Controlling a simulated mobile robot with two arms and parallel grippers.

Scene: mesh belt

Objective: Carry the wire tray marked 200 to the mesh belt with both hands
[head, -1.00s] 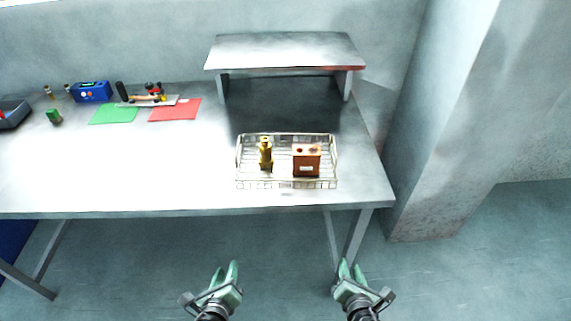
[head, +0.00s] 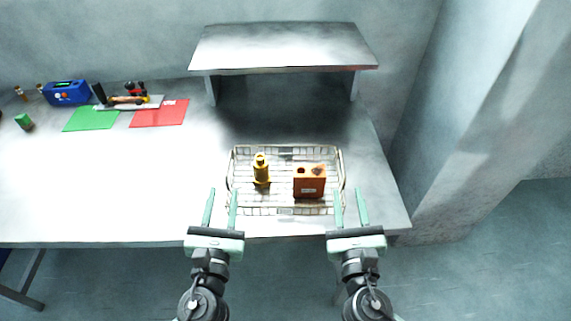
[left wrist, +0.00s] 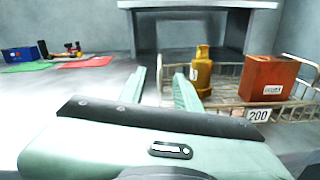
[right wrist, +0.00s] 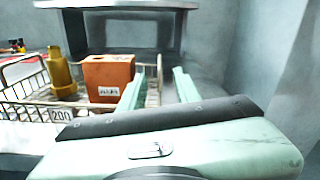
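The wire tray (head: 285,211) sits on the metal table near its front edge. A yellow cylinder-shaped bottle (head: 261,170) and an orange-brown block (head: 309,182) stand in it. Its 200 tag shows in the left wrist view (left wrist: 258,115) and the right wrist view (right wrist: 62,115). My left gripper (head: 221,208) is open at the tray's left end, its fingers apart. My right gripper (head: 350,208) is open at the tray's right end. In the wrist views the fingers of each gripper are spread. I cannot tell whether any finger touches the tray.
A raised metal shelf (head: 285,47) stands behind the tray. A green sheet (head: 92,118), a red sheet (head: 159,113), a blue box (head: 67,93) and small tools lie at the left. A pillar (head: 470,120) rises at the right. The table's left middle (head: 110,180) is clear.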

